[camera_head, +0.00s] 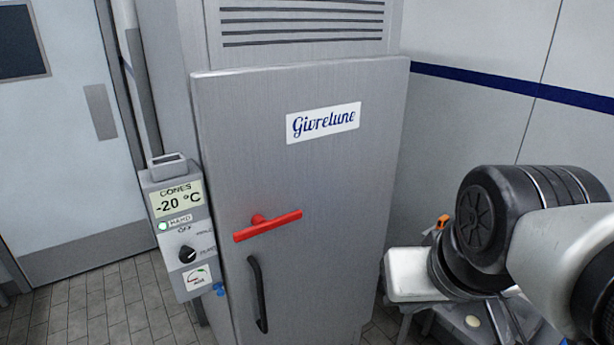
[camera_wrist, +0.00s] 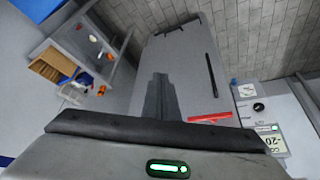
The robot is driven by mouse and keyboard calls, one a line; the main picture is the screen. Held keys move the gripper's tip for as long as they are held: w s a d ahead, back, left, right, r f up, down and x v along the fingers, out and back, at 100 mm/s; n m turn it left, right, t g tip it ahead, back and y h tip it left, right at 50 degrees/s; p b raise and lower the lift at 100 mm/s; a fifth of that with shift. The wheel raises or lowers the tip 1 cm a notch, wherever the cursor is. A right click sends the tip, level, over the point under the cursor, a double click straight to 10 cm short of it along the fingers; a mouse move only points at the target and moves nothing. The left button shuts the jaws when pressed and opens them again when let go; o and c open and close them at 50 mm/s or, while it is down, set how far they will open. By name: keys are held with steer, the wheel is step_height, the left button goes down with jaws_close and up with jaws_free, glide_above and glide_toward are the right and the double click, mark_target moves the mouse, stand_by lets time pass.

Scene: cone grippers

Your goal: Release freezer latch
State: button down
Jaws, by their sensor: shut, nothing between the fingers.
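The grey freezer door (camera_head: 300,190) is shut in the head view. A red latch bar (camera_head: 267,226) lies across it, tilted slightly up to the right, on a round red pivot. Below it is a black vertical handle (camera_head: 258,293). The wrist view shows the freezer door (camera_wrist: 190,50) turned round, with the red latch (camera_wrist: 209,118) at lower right and the black handle (camera_wrist: 211,73) above it. My gripper (camera_wrist: 160,80) is shut and empty, in front of the door and apart from latch and handle. In the head view my arm is at right; I cannot make out its fingertips.
A control box (camera_head: 180,225) reading -20 °C hangs left of the freezer door. A worktable (camera_wrist: 70,65) with a wooden tray (camera_wrist: 48,66) and small orange things stands to the freezer's right. Tiled floor (camera_head: 100,305) lies open at the left.

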steer(key=w+a+f+m+y+b, duration=0.1)
steer(key=w+a+f+m+y, duration=0.15)
steer(key=a+m, duration=0.2)
steer(key=w+a+f+m+g+y+b, duration=0.1)
steer(key=w+a+f+m+y, duration=0.15)
steer(key=a, duration=0.35)
steer(key=w+a+f+m+y+b, duration=0.1)
steer(key=w+a+f+m+y, duration=0.1)
steer(key=a+m+y, duration=0.3)
steer(key=w+d+f+m+t+h+b, duration=0.1)
steer(key=w+d+f+m+t, duration=0.1)
steer(key=w+m, duration=0.6)
steer(key=w+d+f+m+t+h+b, duration=0.1)
steer(key=w+d+f+m+t+b, duration=0.1)
steer(key=w+m, duration=0.7)
steer(key=d+f+t, duration=0.1)
steer(key=f+t, duration=0.1)
steer(key=t, duration=0.1)
steer(key=shift+a, duration=0.1)
